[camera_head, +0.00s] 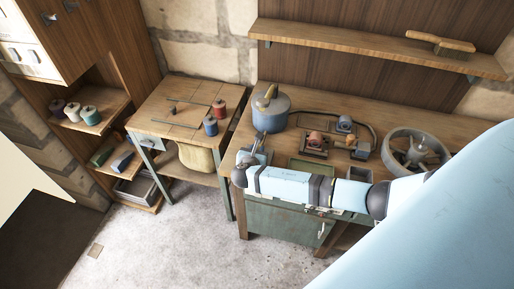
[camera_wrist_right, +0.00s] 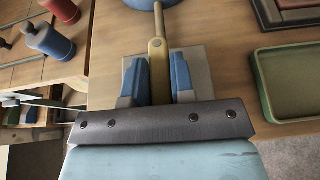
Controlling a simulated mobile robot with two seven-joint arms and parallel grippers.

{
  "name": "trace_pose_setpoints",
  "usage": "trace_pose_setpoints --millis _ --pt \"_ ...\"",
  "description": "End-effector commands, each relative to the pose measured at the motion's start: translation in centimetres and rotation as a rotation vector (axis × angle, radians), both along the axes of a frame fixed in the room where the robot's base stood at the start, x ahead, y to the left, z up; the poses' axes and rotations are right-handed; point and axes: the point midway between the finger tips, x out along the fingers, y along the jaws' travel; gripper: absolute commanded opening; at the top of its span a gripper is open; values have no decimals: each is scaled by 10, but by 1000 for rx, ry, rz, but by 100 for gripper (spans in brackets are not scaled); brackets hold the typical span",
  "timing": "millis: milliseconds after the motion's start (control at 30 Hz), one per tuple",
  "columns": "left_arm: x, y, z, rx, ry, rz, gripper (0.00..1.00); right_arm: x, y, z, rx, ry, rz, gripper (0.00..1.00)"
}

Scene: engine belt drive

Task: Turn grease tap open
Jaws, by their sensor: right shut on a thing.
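A blue pot (camera_head: 271,108) with a brass-coloured piece on top stands at the left end of the workbench. A brass lever (camera_wrist_right: 157,48) with a thin stem runs towards the pot, whose edge shows at the top of the right wrist view (camera_wrist_right: 185,3). I take this lever for the grease tap's handle. My right gripper (camera_wrist_right: 159,78) has its two blue fingers on either side of the lever's broad end and is shut on it. In the head view the right gripper (camera_head: 258,148) is in front of the pot, and the lever is hard to make out. My left gripper is not in view.
A green tray (camera_wrist_right: 295,85) lies to the right of the gripper. A flywheel (camera_head: 415,150) and a small belt assembly (camera_head: 335,135) sit further right on the bench. A side table (camera_head: 165,122) with red and blue spools stands left. A shelf (camera_head: 380,45) hangs above.

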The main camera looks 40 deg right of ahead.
Motion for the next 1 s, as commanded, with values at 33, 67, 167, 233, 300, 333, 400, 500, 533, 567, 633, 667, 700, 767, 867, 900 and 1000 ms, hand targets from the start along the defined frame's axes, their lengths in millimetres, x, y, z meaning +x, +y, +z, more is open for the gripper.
trace_pose_setpoints --millis 33,67,167,233,300,333,400,500,533,567,633,667,700,767,867,900,1000 --pt "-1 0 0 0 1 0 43 1 -1 1 -2 -3 -5 0" --pt "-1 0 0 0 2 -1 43 1 -1 2 -2 -3 -6 0" --pt "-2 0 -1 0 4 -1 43 1 -1 2 -1 -3 -7 0" --pt "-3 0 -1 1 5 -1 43 1 -1 2 -2 -4 -7 0" --pt "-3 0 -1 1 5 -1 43 1 -1 2 -2 -4 -7 0" --pt "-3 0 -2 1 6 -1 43 1 -2 2 -2 -4 -7 0" --pt "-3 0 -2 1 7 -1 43 1 -2 2 -2 -4 -6 25" --pt "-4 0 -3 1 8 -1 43 1 -1 2 -2 -4 -6 47" --pt "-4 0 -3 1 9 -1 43 1 -1 2 -1 -3 -6 47" --pt "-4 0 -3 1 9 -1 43 1 -1 2 -1 -3 -6 47" --pt "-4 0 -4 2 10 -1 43 1 -1 1 -2 -3 -5 47" --pt "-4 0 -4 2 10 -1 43 1 -1 1 -1 -2 -5 47" --pt "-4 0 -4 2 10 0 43 1 -1 1 -1 -2 -5 47" --pt "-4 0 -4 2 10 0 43 0 0 1 -1 -2 -5 47" --pt "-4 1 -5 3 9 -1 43 -2 3 2 0 -2 -4 47" --pt "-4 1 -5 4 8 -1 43 -5 6 3 1 -2 -3 47" --pt "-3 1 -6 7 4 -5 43 -14 17 9 1 -3 -2 47"
